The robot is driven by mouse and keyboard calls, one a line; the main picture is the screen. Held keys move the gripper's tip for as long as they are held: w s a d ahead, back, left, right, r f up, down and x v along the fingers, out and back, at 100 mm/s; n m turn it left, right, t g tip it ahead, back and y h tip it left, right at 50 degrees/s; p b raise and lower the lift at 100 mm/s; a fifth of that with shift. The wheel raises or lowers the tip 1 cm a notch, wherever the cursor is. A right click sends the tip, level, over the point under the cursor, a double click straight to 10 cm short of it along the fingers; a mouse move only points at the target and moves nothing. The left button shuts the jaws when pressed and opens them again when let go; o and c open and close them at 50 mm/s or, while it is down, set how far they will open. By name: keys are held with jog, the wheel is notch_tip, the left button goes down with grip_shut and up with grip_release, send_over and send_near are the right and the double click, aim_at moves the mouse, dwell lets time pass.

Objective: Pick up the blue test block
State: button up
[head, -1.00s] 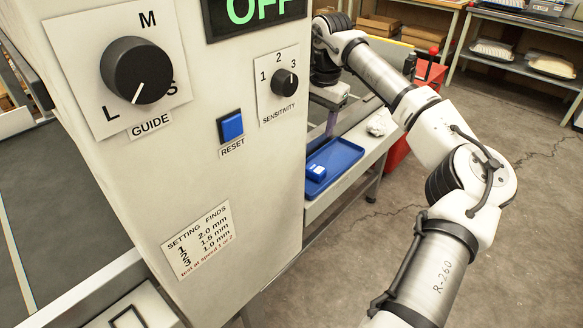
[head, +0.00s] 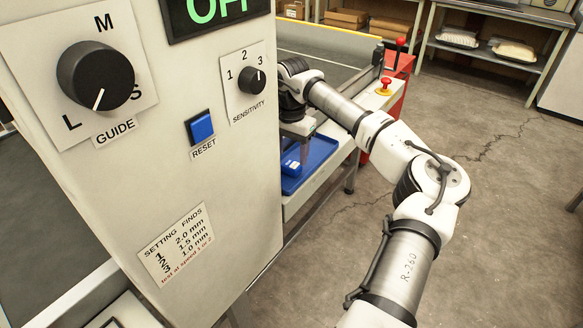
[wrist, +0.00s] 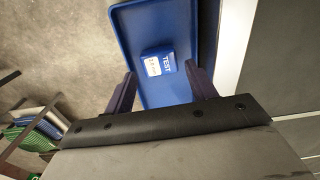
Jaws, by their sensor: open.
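The blue test block (wrist: 158,63) lies in a blue tray (wrist: 178,17), with a white label and the word TEST showing in the wrist view. In the head view the block (head: 291,167) sits in the tray (head: 318,152) beside the grey machine housing. My gripper (wrist: 162,78) is open, its two dark fingers apart. In the wrist view the block appears between and just beyond the fingertips; I cannot tell the height gap.
The machine housing (head: 200,250) with dials and a blue reset button (head: 200,128) stands close left of my arm. Open floor (head: 480,180) lies to the right.

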aim_at(292, 164)
notch_tip(292, 164, down, 3)
jog(key=shift+f, duration=0.2)
jog(key=c, duration=0.8)
jog(key=shift+o, duration=0.2)
jog(key=shift+r, duration=0.15)
